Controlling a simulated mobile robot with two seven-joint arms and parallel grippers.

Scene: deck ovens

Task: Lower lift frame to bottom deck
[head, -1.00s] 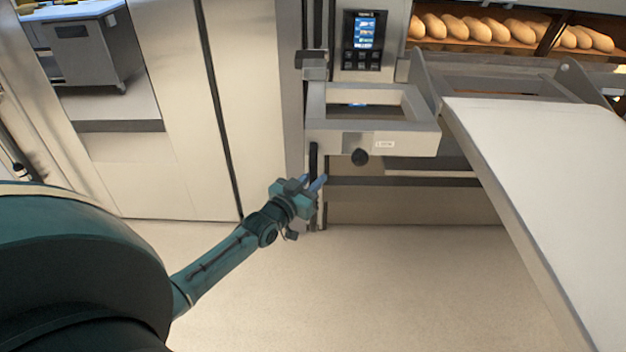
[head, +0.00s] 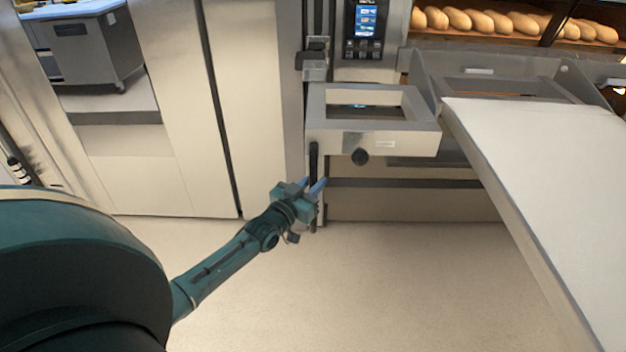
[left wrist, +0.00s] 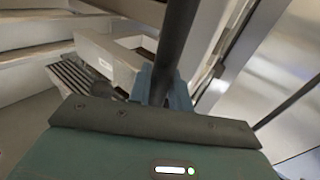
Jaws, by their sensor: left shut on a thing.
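The lift frame (head: 372,145) is a grey metal bracket with a black knob, at the front of the oven in the head view. A white loading board (head: 540,150) slopes from it toward the lower right. A dark upright handle bar (head: 314,160) runs down the frame's left side. My left gripper (head: 316,188) is shut on this bar, low on it. In the left wrist view, the bar (left wrist: 176,45) passes between the blue fingers (left wrist: 165,92). My right gripper is in neither view.
Several loaves (head: 510,22) lie in a lit oven deck at the upper right. A control panel (head: 365,30) is above the frame. A steel cabinet (head: 90,45) stands at the back left. The floor (head: 400,290) below the frame is clear.

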